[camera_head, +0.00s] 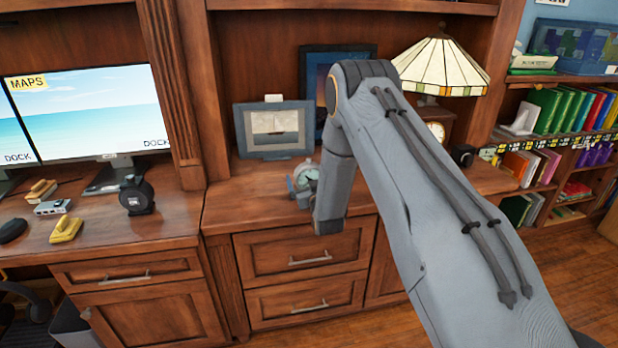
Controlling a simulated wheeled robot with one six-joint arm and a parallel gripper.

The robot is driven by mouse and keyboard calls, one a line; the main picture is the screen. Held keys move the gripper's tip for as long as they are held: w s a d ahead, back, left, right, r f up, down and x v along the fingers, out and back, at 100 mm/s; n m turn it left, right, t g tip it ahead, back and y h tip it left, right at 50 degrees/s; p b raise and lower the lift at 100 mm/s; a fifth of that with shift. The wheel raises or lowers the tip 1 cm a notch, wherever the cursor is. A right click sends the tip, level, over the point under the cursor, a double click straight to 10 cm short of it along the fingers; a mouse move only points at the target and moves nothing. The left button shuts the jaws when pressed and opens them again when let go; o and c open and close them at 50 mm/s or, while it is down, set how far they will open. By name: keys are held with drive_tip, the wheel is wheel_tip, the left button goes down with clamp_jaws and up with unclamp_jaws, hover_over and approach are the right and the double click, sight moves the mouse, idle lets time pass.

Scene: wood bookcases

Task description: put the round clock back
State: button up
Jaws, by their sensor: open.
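A round clock face with a gold rim (436,131) shows under the lamp on the right. It is set in a brown wooden case, and my arm hides part of it. A round black object (137,195) stands upright on the left desk; I cannot tell whether it is a clock or something else. My arm reaches up from the lower right, bends at the elbow, and its far part hangs down in front of the middle cabinet top.
A framed ship picture (273,130) and a small teal-grey object (304,178) stand on the middle top, the latter close beside my arm. A stained-glass lamp (441,66) stands right. Left desk holds a monitor (95,108) and a yellow item (66,229). The middle top's front left is clear.

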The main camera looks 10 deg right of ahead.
drive_tip(key=shift+w, duration=0.2)
drive_tip(key=c, duration=1.3)
drive_tip(key=shift+r, duration=0.1)
drive_tip(key=shift+c, duration=1.1)
drive_tip(key=shift+r, duration=0.1)
